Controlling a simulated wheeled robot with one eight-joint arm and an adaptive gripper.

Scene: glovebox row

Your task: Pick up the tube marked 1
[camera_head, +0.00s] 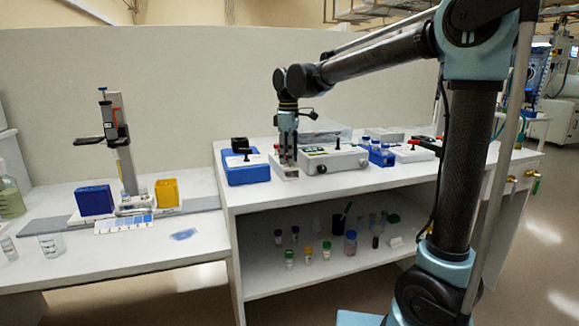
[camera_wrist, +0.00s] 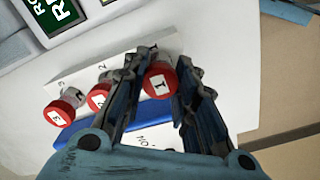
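The tube marked 1 has a red cap with a white label reading 1 (camera_wrist: 160,80). It stands at the right end of a white rack (camera_wrist: 75,82) in the wrist view. My gripper (camera_wrist: 162,72) reaches down with one finger on each side of this cap. The fingers are apart, and I see no clear grip on the tube. The tubes marked 2 (camera_wrist: 99,97) and 3 (camera_wrist: 59,113), also red-capped, stand to the left, outside the fingers. In the head view my gripper (camera_head: 287,150) is low over the rack (camera_head: 285,171), and the tubes are hidden there.
A blue box (camera_head: 247,170) stands left of the rack and a grey device (camera_head: 333,159) right of it, both close. More blue racks (camera_head: 380,156) stand farther right. The shelf below (camera_head: 270,280) holds several vials. The bench's front edge is near.

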